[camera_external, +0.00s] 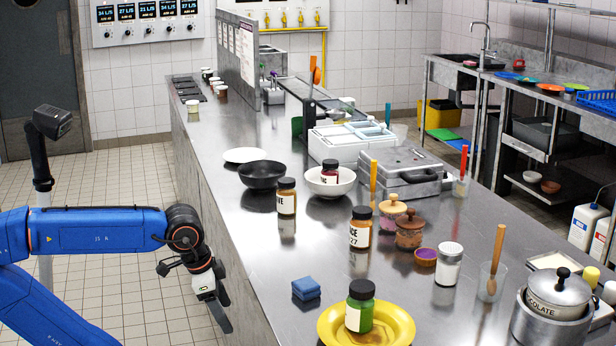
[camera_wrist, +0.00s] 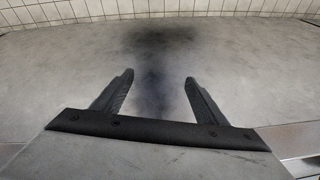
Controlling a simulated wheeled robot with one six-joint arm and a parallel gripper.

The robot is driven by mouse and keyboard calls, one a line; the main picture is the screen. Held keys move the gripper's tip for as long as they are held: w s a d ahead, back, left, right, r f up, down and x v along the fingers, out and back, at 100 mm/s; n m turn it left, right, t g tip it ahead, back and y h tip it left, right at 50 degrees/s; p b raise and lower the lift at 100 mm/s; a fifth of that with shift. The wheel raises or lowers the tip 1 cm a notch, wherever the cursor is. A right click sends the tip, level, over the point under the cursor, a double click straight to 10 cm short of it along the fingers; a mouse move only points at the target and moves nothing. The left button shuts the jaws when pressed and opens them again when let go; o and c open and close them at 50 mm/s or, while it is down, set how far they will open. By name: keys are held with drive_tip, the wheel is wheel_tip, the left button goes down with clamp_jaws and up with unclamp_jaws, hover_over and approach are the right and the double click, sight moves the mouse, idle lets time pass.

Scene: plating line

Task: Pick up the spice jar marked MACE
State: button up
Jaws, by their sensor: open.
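A dark-lidded jar (camera_external: 360,236) stands upright on the counter; its white label is turned partly away, and I read only "CE" and "27", which fits MACE. Other dark-lidded jars are a brown one (camera_external: 286,202), a reddish one (camera_external: 330,176) in a white bowl, and a green one (camera_external: 359,318) on a yellow plate; I cannot read their labels. My gripper (camera_external: 222,316) is beside the counter's left edge, well left of the jars. In the wrist view my gripper (camera_wrist: 159,77) is open and empty over a bare grey surface; no jar shows there.
A blue sponge (camera_external: 306,288) and the yellow plate (camera_external: 399,334) lie near the front. A black bowl (camera_external: 262,177) and white bowl (camera_external: 316,187) stand behind. Wooden-lidded pots (camera_external: 408,235), a white-lidded jar (camera_external: 449,268) and a glass (camera_external: 490,284) crowd the right.

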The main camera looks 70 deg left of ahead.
drive_tip(key=a+r+m+g+y, duration=0.1)
drive_tip(key=a+r+m+g, duration=0.3)
drive_tip(key=r, duration=0.7)
wheel_tip(320, 180, up, 21)
drive_tip(key=m+h, duration=0.2)
drive_tip(key=m, duration=1.2)
hover_over(361, 209)
drive_tip(key=shift+t, duration=0.3)
wheel_tip(361, 209, down, 11)
drive_tip(key=shift+f, duration=0.2)
drive_tip(key=shift+w+d+f, duration=0.1)
drive_tip(key=shift+f, duration=1.25)
drive_tip(key=shift+d+f, duration=0.1)
drive_tip(key=shift+f, duration=1.25)
drive_tip(key=shift+c, duration=0.7)
drive_tip(key=c, duration=1.2)
